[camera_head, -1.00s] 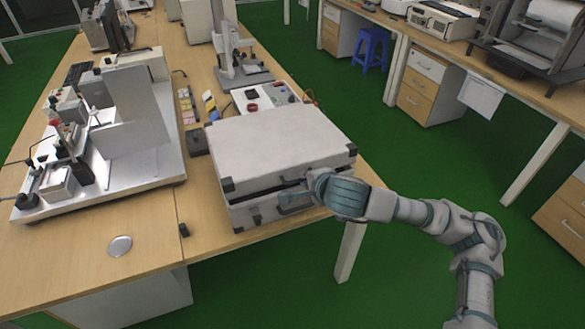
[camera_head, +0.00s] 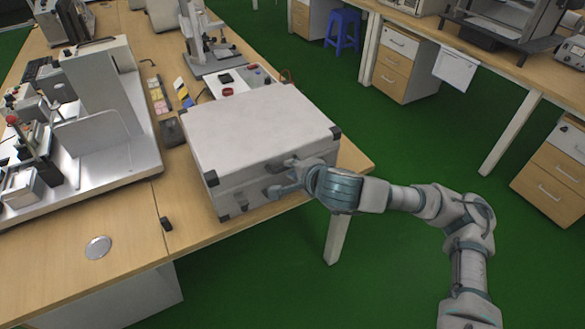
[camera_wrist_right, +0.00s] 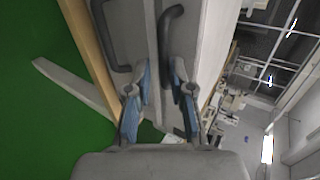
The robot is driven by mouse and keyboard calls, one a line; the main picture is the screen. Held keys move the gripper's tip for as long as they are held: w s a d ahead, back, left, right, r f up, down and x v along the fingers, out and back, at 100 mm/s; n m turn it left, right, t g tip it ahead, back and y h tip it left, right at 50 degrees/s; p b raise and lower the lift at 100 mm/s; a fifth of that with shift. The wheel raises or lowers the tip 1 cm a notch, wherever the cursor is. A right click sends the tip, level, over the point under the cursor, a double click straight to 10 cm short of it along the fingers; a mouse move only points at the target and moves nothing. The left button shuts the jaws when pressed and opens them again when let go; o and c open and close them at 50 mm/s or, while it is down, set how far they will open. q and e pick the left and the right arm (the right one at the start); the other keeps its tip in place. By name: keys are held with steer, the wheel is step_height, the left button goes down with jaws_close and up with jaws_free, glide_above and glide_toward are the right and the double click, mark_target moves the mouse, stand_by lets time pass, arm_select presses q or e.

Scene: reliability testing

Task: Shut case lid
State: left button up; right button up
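The grey case (camera_head: 228,203) with black corners stands at the table's front right edge. Its lid (camera_head: 255,125) lies down over the base, and only a thin dark seam shows at the front. I cannot tell whether it is fully closed. My right gripper (camera_head: 287,178) is at the case's front, by the handles. In the right wrist view, its two blue-grey fingers (camera_wrist_right: 155,92) are apart, with nothing held between them. One dark handle (camera_wrist_right: 171,40) is close to the right finger and another handle (camera_wrist_right: 117,55) is by the left finger. My left gripper is out of view.
The wooden table (camera_head: 125,212) has a white device on a metal plate (camera_head: 125,167) at left. A small black block (camera_head: 166,223) and a round metal disc (camera_head: 98,248) lie in front. A control box (camera_head: 240,82) stands behind the case.

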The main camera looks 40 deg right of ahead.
steer(key=shift+o, duration=1.3)
steer(key=f, duration=0.2)
steer(key=shift+s+a+f+g, duration=0.15)
steer(key=shift+s+f+g, duration=0.15)
steer(key=shift+f+g, duration=0.1)
steer(key=shift+w, duration=0.1)
steer(key=shift+r, duration=0.1)
steer(key=v, duration=1.2)
steer(key=shift+d+r, duration=0.2)
steer(key=shift+d, duration=0.15)
steer(key=shift+a, duration=0.1)
